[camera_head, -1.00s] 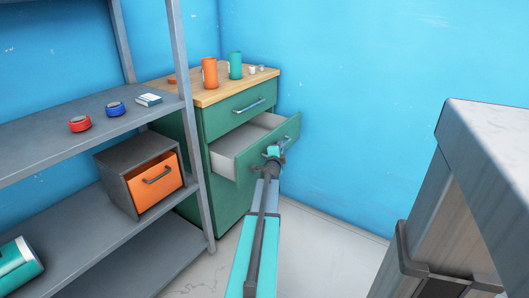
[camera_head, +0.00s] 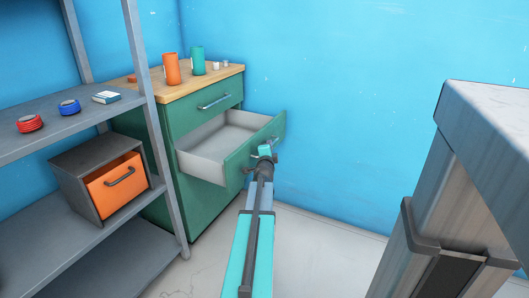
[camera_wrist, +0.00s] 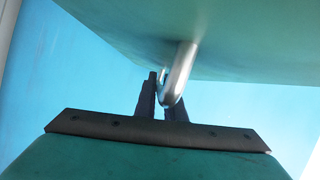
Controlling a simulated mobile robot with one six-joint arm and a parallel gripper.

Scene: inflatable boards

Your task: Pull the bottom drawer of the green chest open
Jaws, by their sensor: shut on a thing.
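The green chest (camera_head: 205,205) stands against the blue wall, with a wooden top. Its upper drawer (camera_head: 205,110) is closed, with a grey bar handle (camera_head: 214,101). The lower drawer (camera_head: 222,140) is pulled well out, and its pale inside looks empty. Below it is a plain green front with no handle in sight. My gripper (camera_head: 265,155) is at the open drawer's front and hides most of its handle. In the wrist view, my gripper (camera_wrist: 161,100) is shut on the silver handle (camera_wrist: 179,72), under the green drawer front (camera_wrist: 240,35).
A grey shelf unit (camera_head: 75,138) stands close on the left, with an orange-fronted box (camera_head: 112,188) on it. Orange (camera_head: 171,69) and teal (camera_head: 197,60) cups stand on the chest. Floor between is clear.

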